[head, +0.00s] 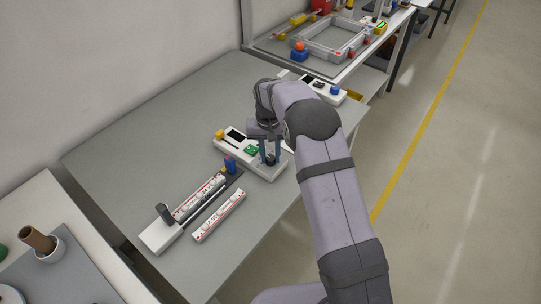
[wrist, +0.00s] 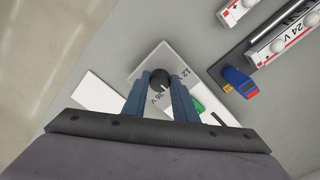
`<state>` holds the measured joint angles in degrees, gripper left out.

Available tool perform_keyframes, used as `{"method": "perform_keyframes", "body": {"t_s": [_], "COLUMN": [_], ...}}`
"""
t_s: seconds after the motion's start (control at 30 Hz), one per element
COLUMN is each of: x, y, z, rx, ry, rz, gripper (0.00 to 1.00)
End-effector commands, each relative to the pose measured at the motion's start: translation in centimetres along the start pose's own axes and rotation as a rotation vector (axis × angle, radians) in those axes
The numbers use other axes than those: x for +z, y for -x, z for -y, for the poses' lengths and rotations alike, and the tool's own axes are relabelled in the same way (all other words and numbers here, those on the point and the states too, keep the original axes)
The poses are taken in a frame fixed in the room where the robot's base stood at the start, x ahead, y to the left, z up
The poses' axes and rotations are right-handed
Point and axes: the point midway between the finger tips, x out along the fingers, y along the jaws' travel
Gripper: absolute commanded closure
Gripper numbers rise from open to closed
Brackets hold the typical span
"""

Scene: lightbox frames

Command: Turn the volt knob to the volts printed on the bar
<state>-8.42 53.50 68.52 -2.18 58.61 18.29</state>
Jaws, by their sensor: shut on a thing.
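The volt box (head: 236,148) is a white box on the grey table, with a dark display, a green part and a yellow part on top. Its black volt knob (wrist: 159,78) stands at one end. My gripper (wrist: 161,84) is shut on the knob from above, with a blue finger on each side. Beside the knob in the wrist view I read 12 V and 36 V; the fingers hide part of the dial. I cannot tell which mark the knob points to. The bar (head: 199,198) in the dark holder carries the print 24 V (wrist: 291,31).
A second white bar (head: 219,216) lies beside the holder. A blue and yellow clamp-like part (head: 230,164) stands at the holder's end. Another white device (head: 321,88) lies behind my arm. The table's far left is bare.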

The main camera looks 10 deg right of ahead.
Motion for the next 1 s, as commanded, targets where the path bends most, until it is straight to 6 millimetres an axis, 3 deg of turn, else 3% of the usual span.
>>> {"method": "perform_keyframes", "body": {"t_s": [0.6, 0.63, 0.7, 1.0], "x": [-0.10, -0.11, -0.10, -0.06], "y": [0.10, 0.10, 0.10, 0.10], "z": [0.01, 0.01, 0.01, 0.02], "rx": [0.000, -0.001, -0.001, -0.001], "ry": [-0.045, -0.045, -0.045, -0.044], "rz": [-0.002, -0.002, -0.001, 0.000], "gripper": [0.97, 0.67, 0.56, 0.56]}}
